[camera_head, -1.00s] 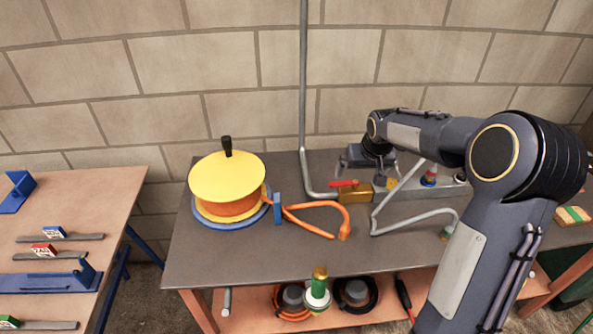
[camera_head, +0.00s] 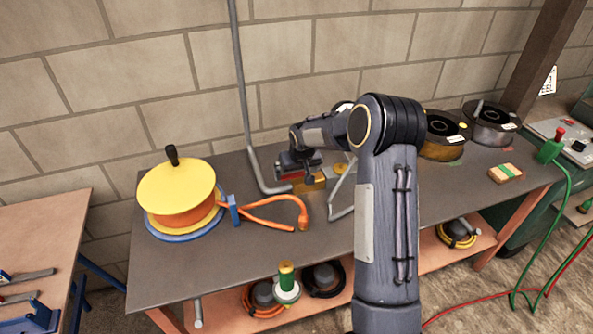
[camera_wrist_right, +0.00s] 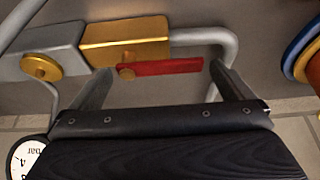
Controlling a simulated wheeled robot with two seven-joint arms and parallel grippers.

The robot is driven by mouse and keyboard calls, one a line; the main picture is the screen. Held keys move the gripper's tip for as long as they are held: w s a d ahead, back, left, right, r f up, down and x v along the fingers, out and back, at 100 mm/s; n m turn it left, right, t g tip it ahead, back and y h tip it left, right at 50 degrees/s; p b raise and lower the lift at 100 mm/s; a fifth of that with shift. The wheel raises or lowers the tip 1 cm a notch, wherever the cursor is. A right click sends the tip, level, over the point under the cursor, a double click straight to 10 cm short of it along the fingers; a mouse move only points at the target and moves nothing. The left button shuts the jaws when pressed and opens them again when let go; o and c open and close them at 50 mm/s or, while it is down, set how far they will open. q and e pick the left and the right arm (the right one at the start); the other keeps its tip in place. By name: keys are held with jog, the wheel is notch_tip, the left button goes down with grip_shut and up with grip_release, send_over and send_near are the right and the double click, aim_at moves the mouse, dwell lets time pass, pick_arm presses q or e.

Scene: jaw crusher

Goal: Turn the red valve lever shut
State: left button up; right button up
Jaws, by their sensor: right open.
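The red valve lever (camera_wrist_right: 160,67) lies across the front of a brass valve block (camera_wrist_right: 125,38) in the right wrist view, its pivot at the left end and its free end to the right. It lies roughly along the pipe line. My right gripper (camera_wrist_right: 160,69) is open, with one finger near each end of the lever and no clear contact. In the head view the right gripper (camera_head: 298,163) is over the brass valve (camera_head: 312,183) and hides most of the lever. My left gripper is not in view.
A grey pipe (camera_head: 245,100) runs down the wall into the valve. A pressure gauge (camera_wrist_right: 27,160) shows at the lower left of the wrist view. A yellow-topped reel (camera_head: 177,188) and an orange hose (camera_head: 275,212) are left of the valve on the grey bench (camera_head: 170,280).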

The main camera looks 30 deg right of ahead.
jog(key=c, duration=1.2)
jog(key=shift+o, duration=0.2)
jog(key=shift+s+n, duration=0.15)
jog(key=shift+n, duration=0.25)
jog(key=n, duration=0.1)
jog(key=s+n+y+b, duration=0.1)
jog(key=shift+d+f+n+y, duration=0.1)
jog(key=shift+d+n+y, duration=0.1)
jog(key=shift+n+y, duration=0.1)
jog(key=n, duration=0.1)
jog(key=n+y+b, duration=0.1)
jog(key=n, duration=0.1)
jog(key=s+n, duration=0.1)
jog(key=shift+s+d+n+y, duration=0.1)
jog(key=shift+d+n+y, duration=0.2)
jog(key=shift+d, duration=0.05)
jog(key=d+n+g, duration=0.1)
jog(key=n, duration=0.2)
jog(key=d+n+g+y, duration=0.1)
jog(key=n, duration=0.2)
jog(key=s+d+n+g+y, duration=0.1)
jog(key=n, duration=0.3)
